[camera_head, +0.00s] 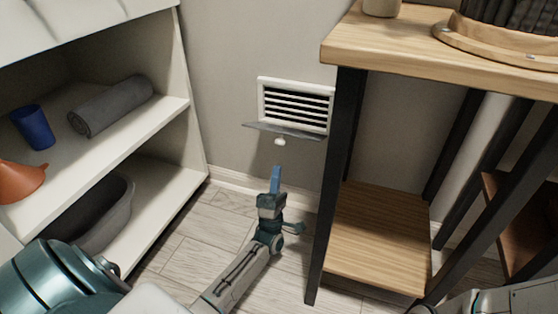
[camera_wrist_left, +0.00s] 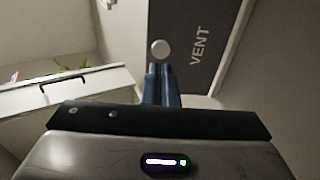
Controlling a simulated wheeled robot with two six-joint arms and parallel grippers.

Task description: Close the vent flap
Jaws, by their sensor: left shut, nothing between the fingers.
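The white vent frame (camera_head: 296,104) with dark slats is low on the wall in the head view. Its grey vent flap (camera_head: 284,131) is open, sticking out from the frame's lower edge and leaving the slats exposed. A white knob (camera_head: 280,142) is on the flap's underside. My left gripper (camera_head: 277,170) is shut and empty, pointing up just below the knob. In the left wrist view the flap (camera_wrist_left: 190,75) shows the word VENT, and the round knob (camera_wrist_left: 160,50) is just beyond the fingertips (camera_wrist_left: 158,68); contact cannot be told. My right gripper is out of view.
A wooden table (camera_head: 430,55) with black legs and a lower shelf (camera_head: 378,235) stands close on the right. A white shelf unit (camera_head: 150,125) stands left, holding a blue cup (camera_head: 33,127), grey rolled cloth (camera_head: 112,105), orange funnel (camera_head: 20,181) and grey tub (camera_head: 95,215).

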